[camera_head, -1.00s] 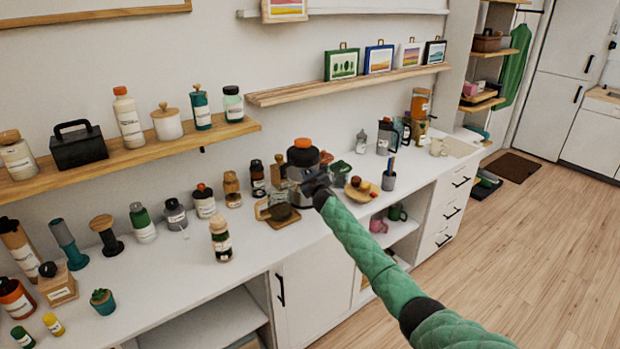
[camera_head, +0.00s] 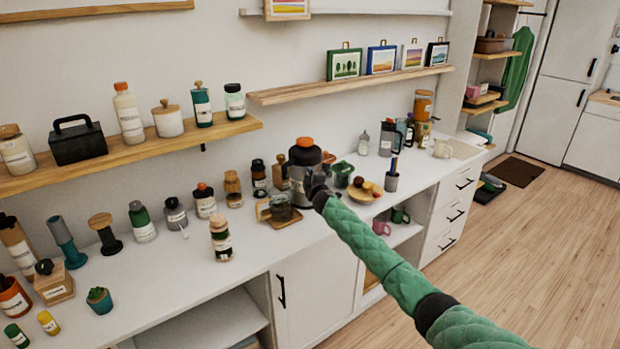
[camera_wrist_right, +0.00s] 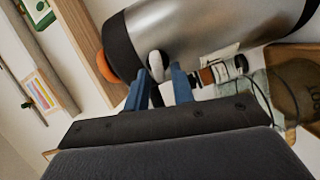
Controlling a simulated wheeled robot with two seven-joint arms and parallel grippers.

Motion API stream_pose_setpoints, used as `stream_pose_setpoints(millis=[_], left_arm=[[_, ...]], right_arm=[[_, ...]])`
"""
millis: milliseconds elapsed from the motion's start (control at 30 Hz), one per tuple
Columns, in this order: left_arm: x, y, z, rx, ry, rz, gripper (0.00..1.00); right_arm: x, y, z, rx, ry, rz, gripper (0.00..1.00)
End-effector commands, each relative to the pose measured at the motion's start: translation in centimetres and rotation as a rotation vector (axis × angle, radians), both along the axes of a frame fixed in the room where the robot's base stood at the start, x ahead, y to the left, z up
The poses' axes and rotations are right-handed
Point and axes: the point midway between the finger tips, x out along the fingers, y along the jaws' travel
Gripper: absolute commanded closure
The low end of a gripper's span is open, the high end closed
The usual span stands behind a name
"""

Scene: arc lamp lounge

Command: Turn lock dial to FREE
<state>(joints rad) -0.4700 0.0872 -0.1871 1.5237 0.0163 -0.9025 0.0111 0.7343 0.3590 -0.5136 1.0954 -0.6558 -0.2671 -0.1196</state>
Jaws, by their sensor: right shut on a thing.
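A silver flask (camera_head: 300,185) with a black collar and an orange cap (camera_head: 305,142) stands upright on the counter. In the right wrist view its silver body (camera_wrist_right: 215,35) lies across the top, with the black collar (camera_wrist_right: 122,45) and orange cap (camera_wrist_right: 113,78) at left. A small pale dial (camera_wrist_right: 157,65) sits on the flask near the collar. My right gripper (camera_head: 318,180) is at the flask's near right side. Its blue fingers (camera_wrist_right: 163,82) are shut on the dial, one on either side. The dial's markings cannot be read. My left gripper is out of view.
A glass mug (camera_head: 281,207) on a wooden board stands close left of the flask. Bottles crowd the counter at left. A picture shelf (camera_head: 350,84) hangs above.

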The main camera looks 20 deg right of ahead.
Motion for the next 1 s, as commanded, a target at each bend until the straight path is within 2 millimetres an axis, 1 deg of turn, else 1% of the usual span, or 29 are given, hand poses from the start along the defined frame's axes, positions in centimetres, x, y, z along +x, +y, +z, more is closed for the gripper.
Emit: stream_pose_setpoints(millis=[200, 400, 600, 967, 1000], left_arm=[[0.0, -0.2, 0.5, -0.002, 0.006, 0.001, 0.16], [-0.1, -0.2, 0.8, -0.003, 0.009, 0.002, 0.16], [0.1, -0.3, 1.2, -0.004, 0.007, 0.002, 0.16], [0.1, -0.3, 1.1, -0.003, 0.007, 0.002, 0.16], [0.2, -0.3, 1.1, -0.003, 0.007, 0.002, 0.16]], right_arm=[[0.0, 0.1, -0.3, -0.129, 0.001, 0.002, 0.98], [0.0, 0.1, -0.4, -0.199, 0.002, 0.001, 0.98], [0.0, 0.2, -0.5, -0.226, 0.002, 0.002, 0.98], [0.0, 0.2, -0.5, -0.230, 0.002, 0.002, 0.98], [0.0, 0.2, -0.5, -0.230, 0.002, 0.002, 0.74]])
